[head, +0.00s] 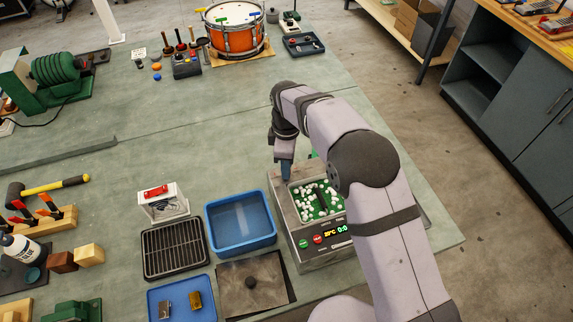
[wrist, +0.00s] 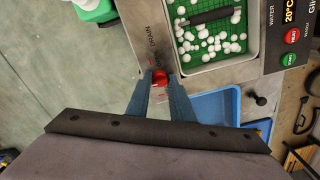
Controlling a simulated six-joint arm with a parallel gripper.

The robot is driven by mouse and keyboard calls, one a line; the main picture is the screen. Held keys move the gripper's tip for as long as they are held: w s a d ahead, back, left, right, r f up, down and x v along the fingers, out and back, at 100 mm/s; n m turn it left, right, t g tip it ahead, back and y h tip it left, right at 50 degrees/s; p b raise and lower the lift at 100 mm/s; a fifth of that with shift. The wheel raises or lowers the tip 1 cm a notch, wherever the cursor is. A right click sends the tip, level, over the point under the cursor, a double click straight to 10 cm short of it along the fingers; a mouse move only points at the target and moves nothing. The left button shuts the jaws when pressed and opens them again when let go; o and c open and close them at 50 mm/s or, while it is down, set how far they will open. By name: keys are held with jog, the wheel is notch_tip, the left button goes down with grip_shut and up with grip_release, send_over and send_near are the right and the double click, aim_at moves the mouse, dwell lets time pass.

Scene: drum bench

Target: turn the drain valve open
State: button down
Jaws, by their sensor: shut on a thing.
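The drain valve (wrist: 160,77) is a small red knob beside the DRAIN lettering on the metal top of the water bath. My gripper (wrist: 160,88) is shut on this red knob in the wrist view, one finger on each side. In the head view my gripper (head: 286,172) points down at the back left corner of the bath (head: 283,215), and the knob is hidden there. The knob's exact turn angle is too small to tell. The bath's basin holds white balls (head: 312,200) and a dark handle over green.
A blue tub (head: 240,223) stands left of the bath, with a black wire rack (head: 174,248) beyond it. A dark lid plate (head: 252,284) with a knob lies in front of the tub. The bench (head: 200,120) behind the bath is mostly clear.

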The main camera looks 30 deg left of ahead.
jog(key=m, duration=0.4)
jog(key=shift+b, duration=0.4)
jog(key=m, duration=0.4)
jog(key=shift+m, duration=0.4)
jog(key=m, duration=0.3)
jog(key=shift+m+b, duration=0.35)
jog(key=shift+m, duration=2.15)
jog(key=shift+r, duration=0.1)
jog(key=c, duration=1.6)
grip_release()
jog(key=shift+o, duration=0.2)
